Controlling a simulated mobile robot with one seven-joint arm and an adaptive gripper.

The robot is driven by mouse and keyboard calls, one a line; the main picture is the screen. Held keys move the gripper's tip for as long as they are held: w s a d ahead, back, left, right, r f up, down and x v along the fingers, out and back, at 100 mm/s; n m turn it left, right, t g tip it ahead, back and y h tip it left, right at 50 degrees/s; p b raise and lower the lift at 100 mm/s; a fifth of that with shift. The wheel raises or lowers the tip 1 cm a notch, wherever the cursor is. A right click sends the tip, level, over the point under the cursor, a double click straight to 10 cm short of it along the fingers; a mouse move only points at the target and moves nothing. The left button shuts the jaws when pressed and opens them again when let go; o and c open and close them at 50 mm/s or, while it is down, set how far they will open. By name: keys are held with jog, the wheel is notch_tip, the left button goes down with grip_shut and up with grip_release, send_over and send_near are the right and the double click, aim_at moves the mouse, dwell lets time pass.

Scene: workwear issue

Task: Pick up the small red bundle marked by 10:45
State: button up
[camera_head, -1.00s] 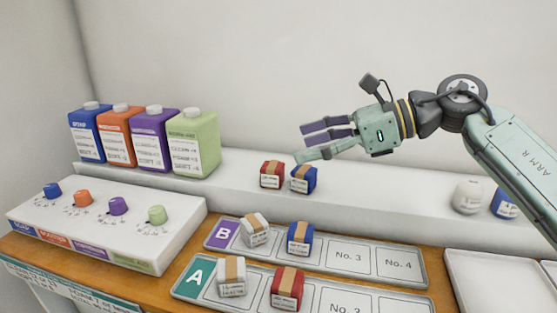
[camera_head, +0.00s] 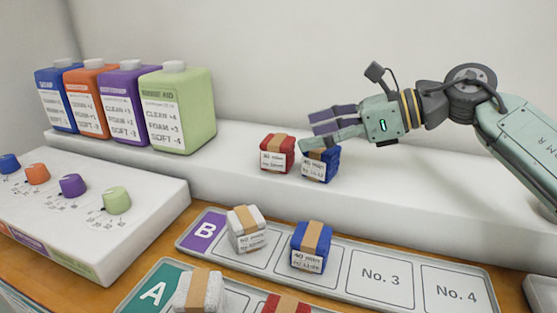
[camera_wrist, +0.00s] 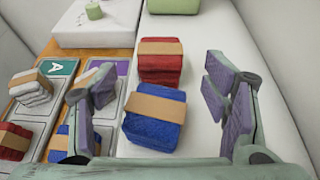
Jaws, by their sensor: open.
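One red bundle (camera_head: 277,149) with a tan band and white label sits on the white shelf, left of a blue bundle (camera_head: 320,168). Another red bundle (camera_head: 270,303) is partly cut off at the bottom, on tray A. The labels are too small to read for a 10:45 mark. My gripper (camera_head: 313,130) is open and empty above the shelf, near the blue bundle. In the wrist view the shelf red bundle (camera_wrist: 160,68) lies beyond the blue bundle (camera_wrist: 155,122), and the fingers (camera_wrist: 158,90) are spread wide. A red bundle (camera_wrist: 14,140) also shows at lower left.
Tray B (camera_head: 355,250) holds a white bundle (camera_head: 247,232) and a blue bundle (camera_head: 311,246); its No. 3 and No. 4 places are empty. Several bottles (camera_head: 176,112) stand at the shelf's left. A knob panel (camera_head: 145,210) is in front of them.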

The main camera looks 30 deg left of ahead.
aim_at(286, 140)
jog(key=b+x, duration=0.1)
jog(key=x, duration=0.4)
jog(key=shift+s+a+f+b, duration=0.1)
jog(key=shift+a+f+b, duration=0.1)
jog(key=shift+a+b, duration=0.2)
jog(key=shift+d, duration=0.1)
jog(key=c, duration=1.3)
